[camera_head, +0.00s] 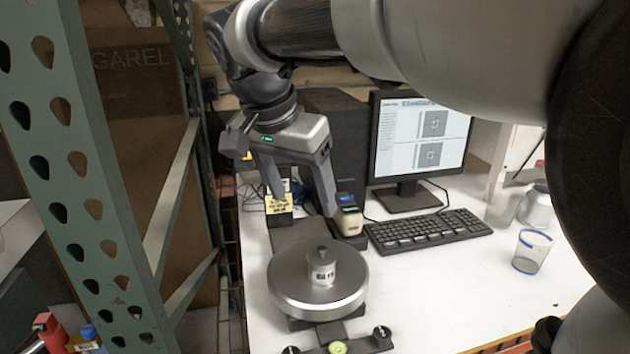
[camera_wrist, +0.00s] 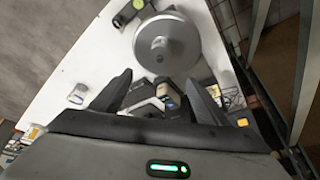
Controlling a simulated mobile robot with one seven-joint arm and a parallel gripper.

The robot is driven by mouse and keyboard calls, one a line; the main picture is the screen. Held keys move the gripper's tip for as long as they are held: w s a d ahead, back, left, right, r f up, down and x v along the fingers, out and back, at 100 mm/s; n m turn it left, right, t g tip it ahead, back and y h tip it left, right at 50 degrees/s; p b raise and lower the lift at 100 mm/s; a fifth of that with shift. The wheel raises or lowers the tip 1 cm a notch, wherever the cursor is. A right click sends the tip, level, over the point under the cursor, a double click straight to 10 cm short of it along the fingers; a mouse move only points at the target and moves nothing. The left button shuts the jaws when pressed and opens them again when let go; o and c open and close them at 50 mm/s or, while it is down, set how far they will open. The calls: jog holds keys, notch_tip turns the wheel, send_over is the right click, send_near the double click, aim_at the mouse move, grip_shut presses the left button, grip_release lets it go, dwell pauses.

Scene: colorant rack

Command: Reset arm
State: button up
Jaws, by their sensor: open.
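My gripper (camera_head: 303,205) is open and empty in the head view. It hangs pointing down above the white table, behind a round metal disc (camera_head: 290,297). A small grey container (camera_head: 321,268) with a dark knob and a label stands upright on the disc, apart from my fingers. In the wrist view, my two dark fingertips (camera_wrist: 157,80) are spread wide with nothing held between them. The disc (camera_wrist: 188,40) lies beyond the fingertips there. A small bottle (camera_head: 351,219) with pale contents stands right of my gripper in the head view.
A green perforated rack post (camera_head: 75,150) stands at the left. A monitor (camera_head: 420,140) and a keyboard (camera_head: 428,230) are at the back right. A clear blue-rimmed cup (camera_head: 531,252) stands near the right. The table between disc and cup is mostly clear.

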jog(key=shift+s+r, duration=0.1)
jog(key=shift+r, duration=0.15)
jog(key=s+d+r+n+y+p, duration=0.1)
jog(key=s+d+p, duration=0.1)
jog(key=s+d, duration=0.3)
jog(key=s+d+r+n+p, duration=0.1)
jog(key=s+d+n+p, duration=0.15)
jog(key=d, duration=0.45)
jog(key=s+d+f+n+t+y+p, duration=0.1)
jog(key=s+d+f+n+p, duration=0.1)
jog(key=s+d, duration=0.4)
notch_tip(320, 180, down, 2)
jog(key=s+p, duration=0.1)
jog(key=s, duration=0.1)
jog(key=shift+s+f+t, duration=0.15)
jog(key=shift+s+t, duration=0.2)
jog(key=shift+t, duration=0.05)
